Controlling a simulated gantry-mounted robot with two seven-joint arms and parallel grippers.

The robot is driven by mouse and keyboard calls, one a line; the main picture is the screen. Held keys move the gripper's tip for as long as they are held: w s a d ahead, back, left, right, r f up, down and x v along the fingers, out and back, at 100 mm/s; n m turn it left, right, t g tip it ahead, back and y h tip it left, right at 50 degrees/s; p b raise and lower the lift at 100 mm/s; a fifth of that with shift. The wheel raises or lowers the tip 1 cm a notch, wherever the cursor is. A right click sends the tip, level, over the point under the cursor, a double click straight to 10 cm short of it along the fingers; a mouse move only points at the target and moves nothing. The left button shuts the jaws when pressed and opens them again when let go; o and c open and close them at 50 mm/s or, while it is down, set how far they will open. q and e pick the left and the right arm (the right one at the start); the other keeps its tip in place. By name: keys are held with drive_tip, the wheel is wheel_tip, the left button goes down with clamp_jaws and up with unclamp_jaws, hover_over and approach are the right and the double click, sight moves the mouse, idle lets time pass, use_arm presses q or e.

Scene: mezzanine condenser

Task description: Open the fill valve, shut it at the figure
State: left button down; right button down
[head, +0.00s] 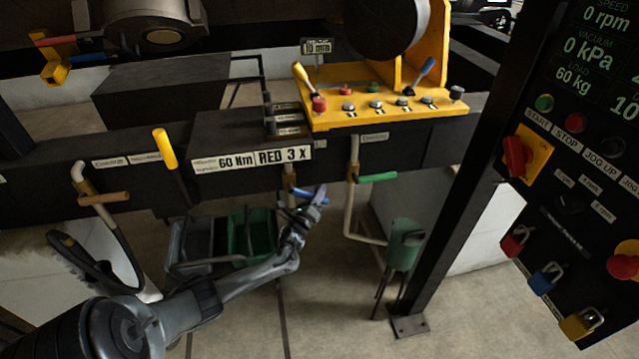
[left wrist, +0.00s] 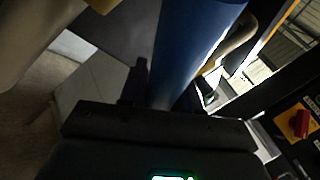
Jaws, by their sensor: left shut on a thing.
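My left gripper (head: 303,212) reaches in from the lower left and is shut on a blue valve handle (head: 311,194) under the middle of the dark beam. The handle fills the upper middle of the left wrist view (left wrist: 196,48), running up from the gripper body. The fingertips are small in the head view and mostly hidden in the wrist view. A pale pipe stub (head: 290,180) comes down behind the handle. The display panel (head: 600,60) at upper right reads 0 rpm, 0 kPa and load 60 kg. My right gripper is not in view.
A green-handled valve (head: 377,177) is just right, above a green container (head: 404,245). A wooden-handled valve (head: 103,198) and yellow lever (head: 165,148) are left. Green and dark bins (head: 250,235) stand behind my arm. A black post (head: 455,190) rises at right.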

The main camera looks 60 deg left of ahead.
use_arm(q)
drive_tip(key=shift+s+a+f+m+h+p, duration=0.1)
drive_tip(key=shift+s+f+m+h+p, duration=0.25)
drive_tip(key=shift+f+m+h+p, duration=0.3)
drive_tip(key=c, duration=0.9)
unclamp_jaws()
drive_tip(key=shift+g, duration=0.3)
drive_tip(key=shift+r, duration=0.1)
drive_tip(key=shift+s+d, duration=0.35)
drive_tip(key=shift+s, duration=0.2)
drive_tip(key=p+v, duration=0.1)
drive_tip(key=v, duration=0.8)
drive_tip(key=shift+s+d+f+p, duration=0.15)
drive_tip(key=shift+s+f+p, duration=0.1)
drive_tip(key=shift+p, duration=0.15)
